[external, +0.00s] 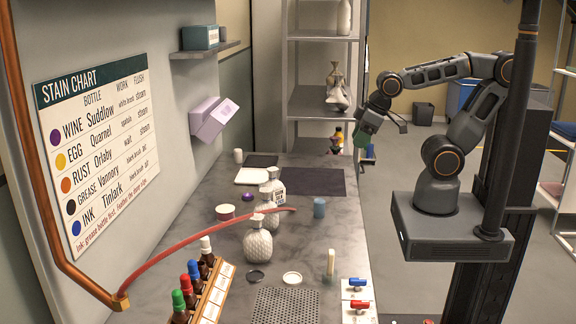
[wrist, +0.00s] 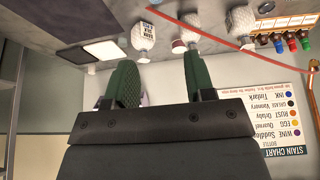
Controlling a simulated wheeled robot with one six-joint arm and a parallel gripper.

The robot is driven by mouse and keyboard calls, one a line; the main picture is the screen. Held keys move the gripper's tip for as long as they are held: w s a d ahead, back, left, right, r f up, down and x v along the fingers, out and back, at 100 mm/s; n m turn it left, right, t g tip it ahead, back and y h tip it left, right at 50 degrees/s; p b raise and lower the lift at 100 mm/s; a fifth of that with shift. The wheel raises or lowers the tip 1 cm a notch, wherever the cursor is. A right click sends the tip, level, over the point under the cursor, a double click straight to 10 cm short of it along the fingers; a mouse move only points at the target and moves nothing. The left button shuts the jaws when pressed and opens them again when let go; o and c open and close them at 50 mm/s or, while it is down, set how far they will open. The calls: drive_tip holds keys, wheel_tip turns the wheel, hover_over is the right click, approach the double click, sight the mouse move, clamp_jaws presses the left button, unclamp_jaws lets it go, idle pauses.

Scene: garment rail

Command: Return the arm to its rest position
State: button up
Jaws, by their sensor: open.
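My arm (external: 466,95) rises from its base on the right of the external view and bends over to the left, high above the far right edge of the bench. My gripper (external: 364,135) hangs at its end with green fingers, clear of the bench top. In the wrist view my gripper (wrist: 158,72) shows both green fingers spread apart with nothing held between them. That view is upside down, with the white bottles beyond the fingertips.
A metal shelf (external: 318,102) stands behind. The stain chart (external: 97,140) hangs at left.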

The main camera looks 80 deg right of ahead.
drive_tip(key=shift+s+a+r, duration=0.15)
drive_tip(key=shift+s+a, duration=0.1)
drive_tip(key=shift+s, duration=0.35)
